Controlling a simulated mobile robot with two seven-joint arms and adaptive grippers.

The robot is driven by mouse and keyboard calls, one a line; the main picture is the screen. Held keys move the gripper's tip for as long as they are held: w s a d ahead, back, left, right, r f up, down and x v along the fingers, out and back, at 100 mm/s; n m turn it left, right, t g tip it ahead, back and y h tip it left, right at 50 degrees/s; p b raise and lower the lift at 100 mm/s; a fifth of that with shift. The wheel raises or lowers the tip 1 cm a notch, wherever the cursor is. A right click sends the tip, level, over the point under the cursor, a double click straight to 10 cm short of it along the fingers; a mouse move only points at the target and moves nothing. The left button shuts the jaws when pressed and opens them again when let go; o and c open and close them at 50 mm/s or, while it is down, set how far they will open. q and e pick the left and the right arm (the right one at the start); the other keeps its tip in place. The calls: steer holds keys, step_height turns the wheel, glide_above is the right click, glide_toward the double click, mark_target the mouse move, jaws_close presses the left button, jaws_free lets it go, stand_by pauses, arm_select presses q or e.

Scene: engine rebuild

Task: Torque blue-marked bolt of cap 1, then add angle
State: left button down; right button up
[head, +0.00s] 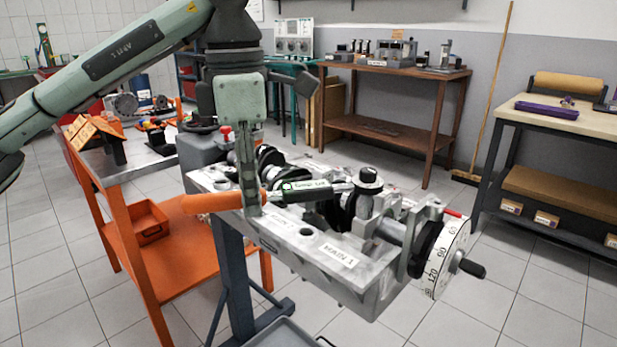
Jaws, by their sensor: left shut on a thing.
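A torque wrench with an orange handle (212,203) and a dark body with a green display (304,186) lies about level over the engine block (285,238). My left gripper (250,207) reaches down from above and is shut on the wrench near its handle. The wrench's round black head (368,178) is at the right end, above a grey upright part at the front bearing caps. I cannot tell whether it is seated on a bolt. No blue mark can be made out. My right gripper is not in view.
A white degree wheel (447,258) with a black crank handle (471,268) sticks out at the block's right end. A small red piece (452,213) is beside it. An orange cart (186,288) stands at left, a wooden bench (392,75) behind.

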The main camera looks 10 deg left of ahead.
arm_select(q)
steer(key=shift+r+p, duration=1)
steer(key=shift+r, duration=0.05)
stand_by(2.7)
steer(key=shift+r, duration=0.15)
